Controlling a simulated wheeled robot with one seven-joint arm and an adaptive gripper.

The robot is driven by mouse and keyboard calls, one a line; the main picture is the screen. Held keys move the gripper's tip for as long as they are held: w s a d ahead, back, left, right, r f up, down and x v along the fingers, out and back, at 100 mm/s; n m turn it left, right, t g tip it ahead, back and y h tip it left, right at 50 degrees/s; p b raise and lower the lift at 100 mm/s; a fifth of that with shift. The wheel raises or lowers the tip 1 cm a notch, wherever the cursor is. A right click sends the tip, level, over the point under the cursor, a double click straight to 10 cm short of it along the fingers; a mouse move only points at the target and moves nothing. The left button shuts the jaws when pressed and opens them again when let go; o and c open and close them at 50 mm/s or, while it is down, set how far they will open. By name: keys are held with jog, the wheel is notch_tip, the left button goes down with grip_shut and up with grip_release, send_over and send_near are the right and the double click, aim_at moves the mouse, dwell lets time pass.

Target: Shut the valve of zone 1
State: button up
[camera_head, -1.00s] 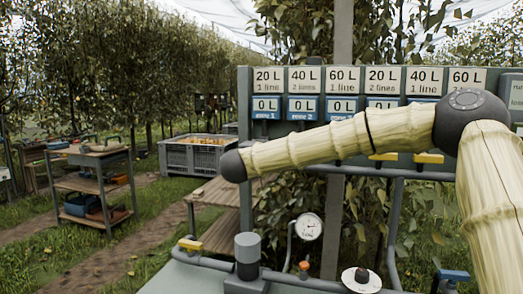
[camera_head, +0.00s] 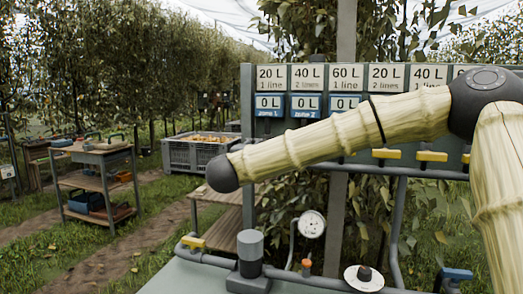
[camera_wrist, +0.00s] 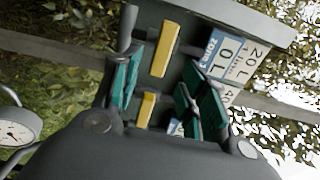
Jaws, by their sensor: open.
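The zone 1 plate (camera_head: 269,106) reads 0 L under a 20 L, 1 line card (camera_head: 271,77), at the left end of the valve board. In the wrist view the zone 1 plate (camera_wrist: 221,52) shows tilted at the upper right, with a yellow valve handle (camera_wrist: 164,50) beside it. A second yellow handle (camera_wrist: 147,108) lies lower, seen between the fingers. My gripper (camera_wrist: 160,78) is open, its green pads on either side of the view of the handles. The zone 1 handle appears just beyond the fingertips; contact is not visible. In the head view my arm hides this handle and gripper.
More yellow handles (camera_head: 430,156) sit along the board to the right.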

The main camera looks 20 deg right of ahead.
jog(key=shift+v, duration=1.75)
